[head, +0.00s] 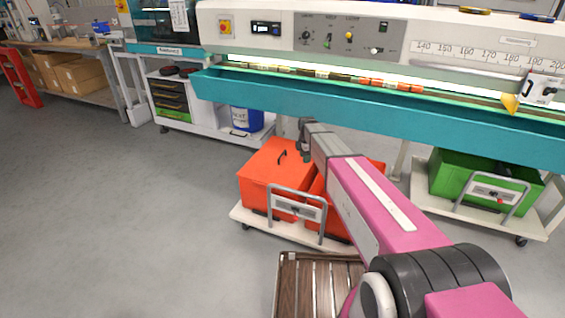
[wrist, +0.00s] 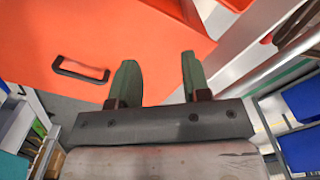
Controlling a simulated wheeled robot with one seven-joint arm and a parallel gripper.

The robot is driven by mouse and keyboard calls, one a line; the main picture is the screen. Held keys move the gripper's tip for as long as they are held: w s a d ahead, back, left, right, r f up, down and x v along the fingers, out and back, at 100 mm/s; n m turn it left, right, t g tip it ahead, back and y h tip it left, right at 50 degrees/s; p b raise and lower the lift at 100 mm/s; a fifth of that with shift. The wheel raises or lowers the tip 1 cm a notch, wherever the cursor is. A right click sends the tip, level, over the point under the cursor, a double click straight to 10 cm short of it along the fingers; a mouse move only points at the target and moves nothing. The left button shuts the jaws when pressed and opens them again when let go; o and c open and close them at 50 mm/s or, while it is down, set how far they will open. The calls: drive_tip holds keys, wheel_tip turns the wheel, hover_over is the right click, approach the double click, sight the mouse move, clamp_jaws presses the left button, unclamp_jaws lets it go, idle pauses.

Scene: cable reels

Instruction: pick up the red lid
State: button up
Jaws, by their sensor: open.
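The red lid (head: 262,158) lies flat on a red box that stands on a low trolley under the teal bench. A dark handle (head: 282,157) stands up from the lid's top. In the wrist view the lid (wrist: 95,25) fills the upper left, with its black handle (wrist: 80,70) left of my fingers. My gripper (head: 305,150) is at the lid's right side in the head view. In the wrist view my gripper (wrist: 158,75) shows two green fingers spread apart, with nothing between them. The fingers overlap the lid's edge in the picture; I see no contact with the handle.
My arm hides part of a second red box (head: 318,188) beside the first. The trolley (head: 297,207) has a grey rail in front. The teal bench edge (head: 375,112) overhangs behind. A slatted wooden surface (head: 310,285) is near the bottom. Open floor (head: 120,220) lies to the left.

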sight(282, 154)
drive_tip(key=w+a+n, duration=1)
drive_tip(key=w+a, duration=0.2)
drive_tip(key=w, duration=0.3)
drive_tip(key=f, duration=0.4)
drive_tip(key=shift+s+a+f, duration=0.15)
drive_tip(key=shift+s+f, duration=0.1)
drive_tip(key=shift+f, duration=0.1)
drive_tip(key=shift+w+f, duration=0.2)
drive_tip(key=shift+f, duration=1.15)
drive_tip(key=shift+w+f, duration=0.15)
drive_tip(key=shift+f, duration=1.15)
drive_tip(key=shift+c, duration=0.2)
clamp_jaws()
